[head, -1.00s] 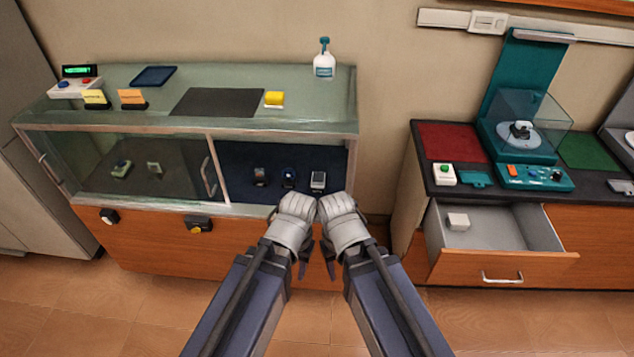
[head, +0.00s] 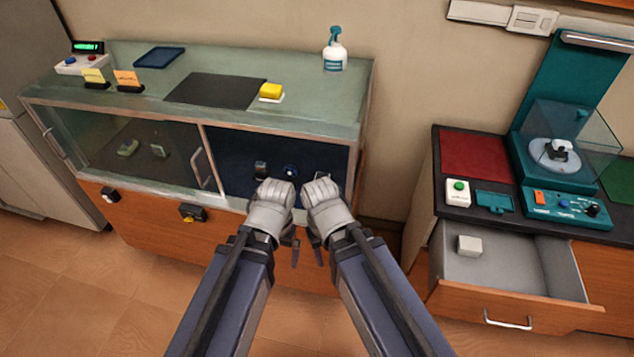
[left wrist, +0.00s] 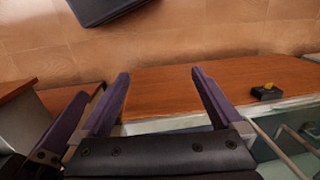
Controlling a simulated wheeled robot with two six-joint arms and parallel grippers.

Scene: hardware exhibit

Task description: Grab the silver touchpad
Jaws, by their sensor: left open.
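In the head view the display case (head: 290,118) stands ahead with its right half uncovered and dark blue inside. A small silver-topped item (head: 321,175), which may be the touchpad, sits there, mostly hidden by my right gripper. A round blue-centred item (head: 290,171) and a small dark item (head: 261,170) sit left of it. My left gripper (head: 272,205) is in front of the case's lower frame, apart from the items. It is open and empty in the left wrist view (left wrist: 158,72), facing the wood panel. My right gripper (head: 325,205) is beside it; its jaws are unclear.
Behind the left glass are two small items (head: 128,148). At right, an open drawer (head: 508,322) holds a white block (head: 469,245). Floor between the furniture is clear.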

